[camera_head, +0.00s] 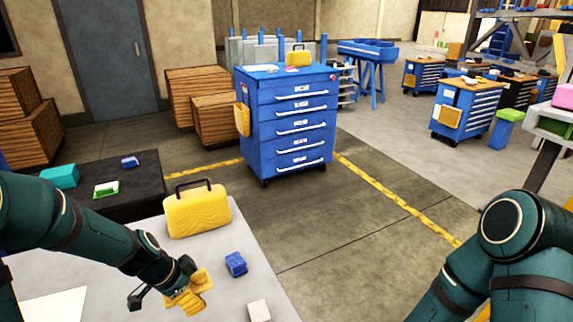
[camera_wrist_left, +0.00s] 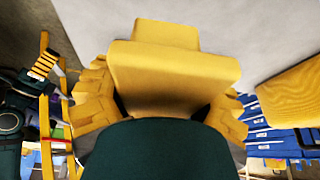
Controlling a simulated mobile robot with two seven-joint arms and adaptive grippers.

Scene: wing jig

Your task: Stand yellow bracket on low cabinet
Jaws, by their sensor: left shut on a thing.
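The yellow bracket (camera_head: 190,298) is at the end of my left arm, over the pale table (camera_head: 225,291). My left gripper (camera_head: 183,288) is shut on it. In the left wrist view the bracket (camera_wrist_left: 172,66) fills the middle as a stepped yellow block, in front of the dark green gripper body. Whether the bracket touches the table is not clear. A low black cabinet-like unit (camera_head: 133,204) stands beyond the table at the left. My right arm comes in at the lower right; its gripper is out of view.
A yellow case (camera_head: 197,215), a blue block (camera_head: 236,264) and a white block (camera_head: 259,311) are on the table. A teal box (camera_head: 59,176), a green item (camera_head: 106,190) and a small blue block (camera_head: 130,162) sit on the black unit. A blue drawer cabinet (camera_head: 290,120) stands behind.

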